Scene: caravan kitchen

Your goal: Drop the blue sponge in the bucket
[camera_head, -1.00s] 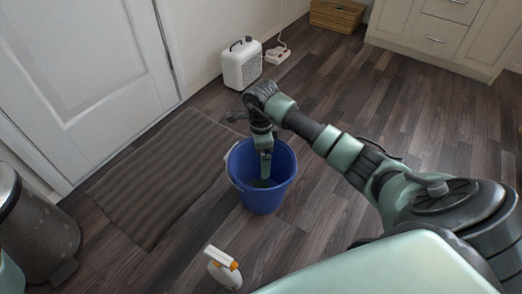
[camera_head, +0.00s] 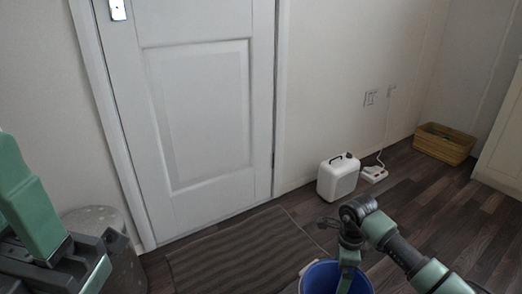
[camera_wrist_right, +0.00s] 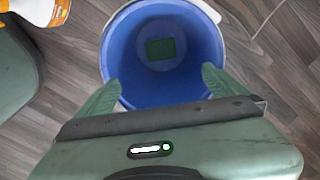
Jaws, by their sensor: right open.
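The blue bucket (camera_head: 316,279) stands on the floor at the bottom edge of the head view, partly cut off. It also fills the upper middle of the right wrist view (camera_wrist_right: 118,62). A flat dark green rectangle (camera_wrist_right: 160,49) lies on the bucket's floor; it looks like the sponge's green face, and no blue side can be made out. My right gripper (camera_wrist_right: 160,77) is open and empty, pointing down over the bucket with its fingers apart. In the head view the right gripper (camera_head: 347,277) hangs at the bucket's mouth. Links of my left arm show at left, without its gripper.
A striped mat (camera_head: 240,258) lies before the white door (camera_head: 200,120). A white canister-like appliance (camera_head: 338,178) and a power strip (camera_head: 373,174) stand by the wall. A wicker basket (camera_head: 444,145) is at right. A bin (camera_head: 125,265) is at lower left. An orange-white bottle (camera_wrist_right: 35,10) is near the bucket.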

